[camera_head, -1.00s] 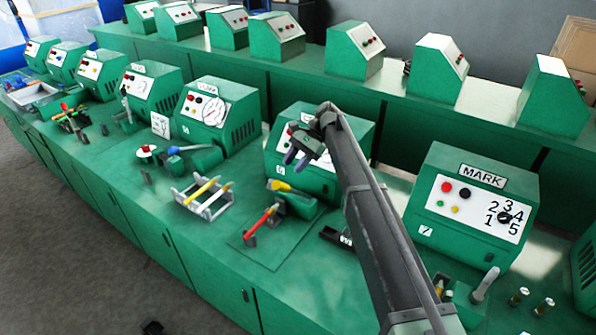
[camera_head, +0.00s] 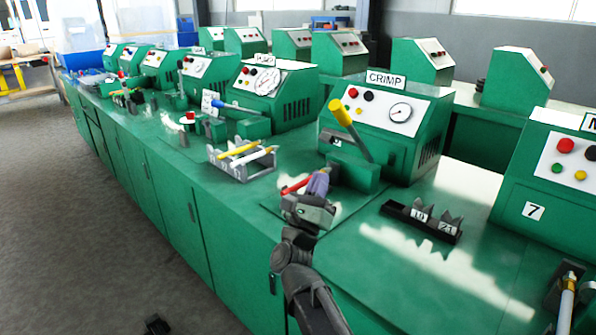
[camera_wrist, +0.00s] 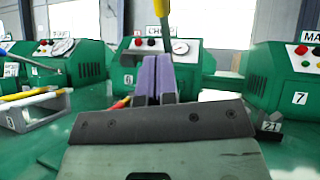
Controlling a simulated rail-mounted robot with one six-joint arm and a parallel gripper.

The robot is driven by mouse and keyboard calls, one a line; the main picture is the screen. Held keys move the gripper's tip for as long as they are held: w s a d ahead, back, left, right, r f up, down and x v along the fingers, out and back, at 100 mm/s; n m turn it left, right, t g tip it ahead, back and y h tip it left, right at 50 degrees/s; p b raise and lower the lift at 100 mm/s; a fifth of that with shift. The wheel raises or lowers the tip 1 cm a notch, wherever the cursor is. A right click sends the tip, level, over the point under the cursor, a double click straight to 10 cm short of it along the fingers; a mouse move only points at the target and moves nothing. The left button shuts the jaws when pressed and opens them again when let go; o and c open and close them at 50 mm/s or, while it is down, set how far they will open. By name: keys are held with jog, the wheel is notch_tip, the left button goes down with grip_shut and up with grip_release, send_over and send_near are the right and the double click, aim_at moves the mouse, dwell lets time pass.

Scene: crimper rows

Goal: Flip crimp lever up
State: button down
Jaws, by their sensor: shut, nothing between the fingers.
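The crimp lever (camera_head: 352,130) is a grey rod with a thick yellow handle (camera_head: 340,112). It stands raised in front of the green CRIMP machine (camera_head: 425,150), leaning up and to the left from a green block (camera_head: 350,177) at its foot. My gripper (camera_head: 320,178) is low in front of that block, with its purple fingers together and empty. It appears apart from the lever. In the wrist view the shut fingers (camera_wrist: 158,78) point at the CRIMP machine (camera_wrist: 190,72), and the lever rises behind them, its lower part hidden.
A red-handled tool (camera_head: 295,186) lies just left of my fingers, partly hidden. A grey rack (camera_head: 240,165) with yellow tools stands further left. A black holder (camera_head: 420,220) with numbered pieces lies to the right. Bench top between it and the right-hand machine (camera_head: 540,165) is clear.

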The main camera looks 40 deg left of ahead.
aim_at(337, 118)
jog(key=shift+m+t+h, duration=0.4)
jog(key=shift+m, duration=0.3)
jog(key=p+x, duration=0.3)
jog(key=x, duration=0.1)
jog(key=s+r+p+x, duration=0.1)
jog(key=p+x, duration=0.2)
jog(key=x, duration=0.1)
jog(key=p+x, duration=0.3)
jog(key=x, duration=0.1)
jog(key=shift+s+a+r, duration=0.2)
jog(key=shift+a+r, duration=0.05)
jog(key=shift+r, duration=0.15)
jog(key=shift+w+p, duration=0.2)
jog(key=shift+p, duration=0.1)
